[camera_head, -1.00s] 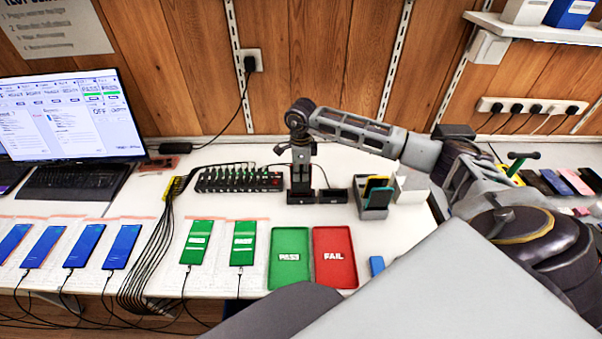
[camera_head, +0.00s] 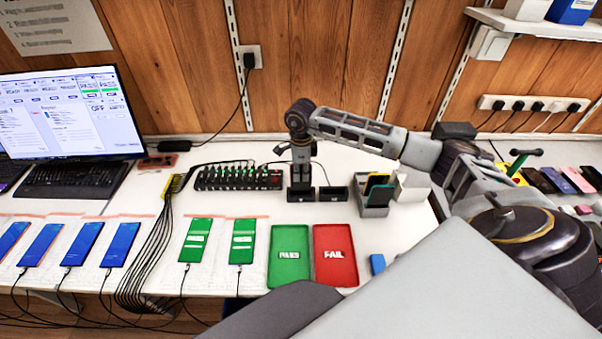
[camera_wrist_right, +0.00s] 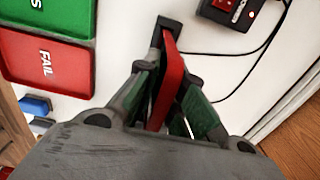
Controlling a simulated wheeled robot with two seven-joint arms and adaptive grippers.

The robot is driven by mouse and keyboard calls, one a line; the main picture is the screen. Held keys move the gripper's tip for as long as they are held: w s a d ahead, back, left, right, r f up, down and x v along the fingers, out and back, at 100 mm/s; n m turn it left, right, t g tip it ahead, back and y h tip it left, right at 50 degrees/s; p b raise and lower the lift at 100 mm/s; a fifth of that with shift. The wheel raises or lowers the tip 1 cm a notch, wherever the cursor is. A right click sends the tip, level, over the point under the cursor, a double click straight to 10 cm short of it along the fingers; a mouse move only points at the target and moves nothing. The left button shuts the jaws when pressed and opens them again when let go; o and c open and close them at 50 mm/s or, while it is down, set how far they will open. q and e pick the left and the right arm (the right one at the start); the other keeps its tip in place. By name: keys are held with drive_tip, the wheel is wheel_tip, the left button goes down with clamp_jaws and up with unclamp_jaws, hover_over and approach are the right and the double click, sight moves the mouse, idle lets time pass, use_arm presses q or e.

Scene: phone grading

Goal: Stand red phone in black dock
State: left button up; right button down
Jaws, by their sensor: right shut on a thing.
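The red phone (camera_wrist_right: 169,88) is in the right wrist view, held on edge between the green-padded fingers of my right gripper (camera_wrist_right: 172,95). Its far end meets a black dock (camera_wrist_right: 160,36); I cannot tell how deep it sits. In the head view my right gripper (camera_head: 300,152) points down over the left of two small black blocks at the back of the table. The phone's red face is not visible there. The other black block (camera_head: 333,194) stands empty just to the right. My left gripper is out of view.
A grey holder (camera_head: 376,209) with phones stands right of the docks. A black hub (camera_head: 238,179) with cables lies to the left. The green PASS tray (camera_head: 289,273) and red FAIL tray (camera_head: 336,272) lie in front, beside a small blue object (camera_head: 377,264).

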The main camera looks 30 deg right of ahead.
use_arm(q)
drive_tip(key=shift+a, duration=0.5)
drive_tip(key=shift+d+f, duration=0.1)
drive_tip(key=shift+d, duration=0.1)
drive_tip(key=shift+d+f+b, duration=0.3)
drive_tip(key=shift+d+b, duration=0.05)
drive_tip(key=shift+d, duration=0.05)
use_arm(e)
drive_tip(key=shift+f, duration=0.4)
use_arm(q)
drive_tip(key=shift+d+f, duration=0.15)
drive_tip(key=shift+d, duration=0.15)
use_arm(e)
drive_tip(key=shift+f, duration=0.3)
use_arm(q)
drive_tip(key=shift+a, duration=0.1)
use_arm(e)
drive_tip(key=c, duration=1.4)
unclamp_jaws()
drive_tip(key=shift+c, duration=0.2)
drive_tip(key=shift+r, duration=0.15)
